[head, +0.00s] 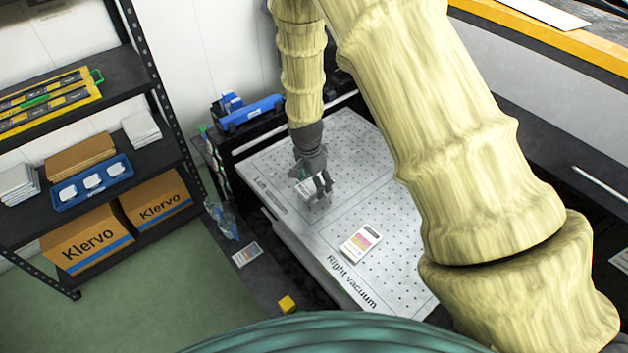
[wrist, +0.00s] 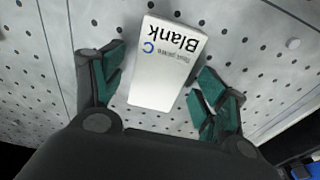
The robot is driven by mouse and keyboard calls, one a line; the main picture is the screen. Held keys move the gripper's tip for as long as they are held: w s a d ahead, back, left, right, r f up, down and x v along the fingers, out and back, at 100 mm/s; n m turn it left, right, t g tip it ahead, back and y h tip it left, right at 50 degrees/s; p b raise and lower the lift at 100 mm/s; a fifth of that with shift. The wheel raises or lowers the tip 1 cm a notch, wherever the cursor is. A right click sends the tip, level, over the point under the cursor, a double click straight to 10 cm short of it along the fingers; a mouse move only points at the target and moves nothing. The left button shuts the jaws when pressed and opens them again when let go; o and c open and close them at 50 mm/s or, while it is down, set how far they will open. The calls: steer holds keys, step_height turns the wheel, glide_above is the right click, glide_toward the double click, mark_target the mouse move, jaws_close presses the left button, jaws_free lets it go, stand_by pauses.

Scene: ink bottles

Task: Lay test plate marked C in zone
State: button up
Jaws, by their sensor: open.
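The white test plate (wrist: 160,80) marked with a blue C and the word Blank lies between my gripper's fingers in the wrist view. It also shows in the head view (head: 306,188), partly hidden by the fingers. My gripper (wrist: 158,78) is open, with green-padded fingers on either side of the plate. I cannot tell whether a finger touches it. In the head view my gripper (head: 318,187) is low over the left part of the perforated grey bed (head: 300,232).
A second plate with coloured bands (head: 361,243) lies on the bed's right part. A blue device (head: 250,113) stands behind the bed. A yellow cube (head: 287,304) and a printed card (head: 246,254) lie on the dark ledge in front. Shelves with boxes (head: 88,243) stand left.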

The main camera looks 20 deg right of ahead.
mark_target(310, 186)
steer(key=shift+r, duration=0.15)
step_height(310, 186, up, 12)
steer(key=a+b, duration=0.1)
steer(key=b, duration=0.3)
steer(key=shift+s+a, duration=0.15)
steer(key=shift+s, duration=0.1)
